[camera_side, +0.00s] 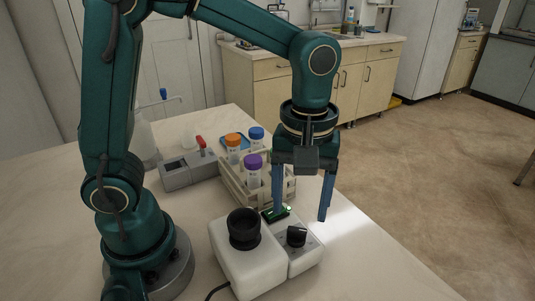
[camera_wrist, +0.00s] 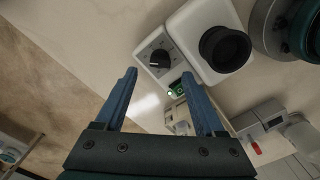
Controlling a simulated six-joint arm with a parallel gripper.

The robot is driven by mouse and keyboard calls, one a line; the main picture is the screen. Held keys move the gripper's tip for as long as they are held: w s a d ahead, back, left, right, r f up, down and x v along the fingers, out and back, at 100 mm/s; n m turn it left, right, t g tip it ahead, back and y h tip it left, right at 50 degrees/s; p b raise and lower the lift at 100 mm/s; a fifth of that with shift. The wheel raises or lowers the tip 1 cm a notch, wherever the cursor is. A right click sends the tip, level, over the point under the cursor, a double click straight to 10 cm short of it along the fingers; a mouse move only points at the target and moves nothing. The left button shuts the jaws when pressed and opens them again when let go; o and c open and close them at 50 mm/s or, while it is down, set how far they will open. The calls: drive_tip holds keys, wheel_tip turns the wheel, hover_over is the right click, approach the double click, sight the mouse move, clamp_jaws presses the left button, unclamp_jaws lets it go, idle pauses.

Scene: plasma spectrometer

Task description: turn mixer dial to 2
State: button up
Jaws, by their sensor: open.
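The mixer (camera_side: 240,262) is a white box with a black round cup on top, near the front of the table. Its black dial (camera_side: 296,236) sits on a lower section at the right; the dial also shows in the wrist view (camera_wrist: 159,58) on a pale scale plate. The scale numbers are too small to read. My gripper (camera_side: 301,211) is open and empty, with two blue fingers pointing down. In the side view it appears just behind and above the dial. In the wrist view the dial lies beyond the fingertips (camera_wrist: 160,75), apart from them.
A rack (camera_side: 262,190) holds several capped tubes behind the mixer. A grey device with a red part (camera_side: 190,168) stands at the back left. The table's right edge is close to my gripper.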

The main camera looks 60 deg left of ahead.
sight(297, 229)
drive_tip(key=shift+f, duration=2.4)
clamp_jaws()
